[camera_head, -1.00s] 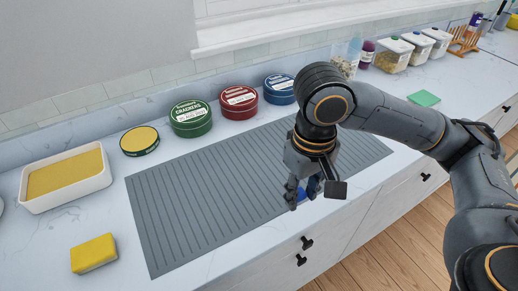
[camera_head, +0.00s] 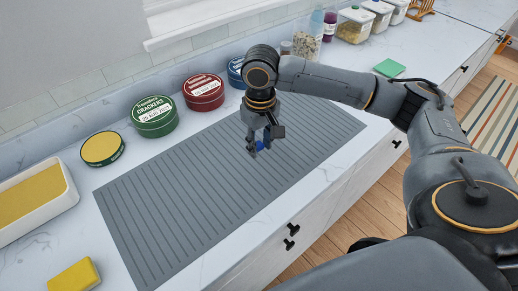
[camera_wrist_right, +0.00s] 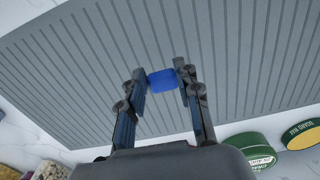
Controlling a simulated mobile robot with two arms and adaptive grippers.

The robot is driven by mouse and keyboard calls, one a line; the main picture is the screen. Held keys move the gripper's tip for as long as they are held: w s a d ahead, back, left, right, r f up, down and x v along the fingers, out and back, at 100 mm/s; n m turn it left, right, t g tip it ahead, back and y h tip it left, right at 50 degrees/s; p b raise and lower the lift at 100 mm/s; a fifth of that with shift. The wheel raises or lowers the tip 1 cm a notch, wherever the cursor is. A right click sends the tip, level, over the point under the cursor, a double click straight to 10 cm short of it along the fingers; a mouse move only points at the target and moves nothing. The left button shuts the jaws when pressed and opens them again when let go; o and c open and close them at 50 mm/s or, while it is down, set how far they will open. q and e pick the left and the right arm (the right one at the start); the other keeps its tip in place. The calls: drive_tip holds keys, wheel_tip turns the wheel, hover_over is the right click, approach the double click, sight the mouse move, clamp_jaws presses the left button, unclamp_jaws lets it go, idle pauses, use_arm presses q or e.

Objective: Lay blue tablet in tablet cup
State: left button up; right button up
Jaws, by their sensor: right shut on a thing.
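The blue tablet (camera_head: 261,146) is held between the fingers of my right gripper (camera_head: 260,149), over the ribbed grey mat (camera_head: 190,185). In the right wrist view the tablet (camera_wrist_right: 163,80) is a small rounded block with the fingertips of the right gripper (camera_wrist_right: 166,82) on both sides of it, and the mat's ribs behind it. My left gripper is not in view. I cannot make out a tablet cup in these frames; my right arm covers part of the counter at the back.
Green (camera_head: 154,117), red (camera_head: 204,92) and partly hidden blue (camera_head: 236,72) tins stand behind the mat. A yellow-topped round tin (camera_head: 102,148), a white tray (camera_head: 66,196) and a yellow sponge (camera_head: 74,275) are at left. Clear containers (camera_head: 355,24) and a green sponge (camera_head: 389,68) are at right.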

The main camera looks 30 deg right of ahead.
sight(260, 160)
drive_tip(key=shift+w+d+f, duration=0.2)
drive_tip(key=shift+w+f, duration=0.15)
drive_tip(key=shift+f, duration=0.2)
drive_tip(key=shift+w+d+f+p, duration=0.15)
drive_tip(key=shift+f+p, duration=0.1)
drive_tip(key=shift+f, duration=0.7)
drive_tip(key=shift+w+f+p, duration=0.15)
drive_tip(key=shift+f+p, duration=0.1)
drive_tip(key=shift+f, duration=0.7)
drive_tip(key=shift+f, duration=0.1)
drive_tip(key=o, duration=0.8)
drive_tip(key=shift+o, duration=0.2)
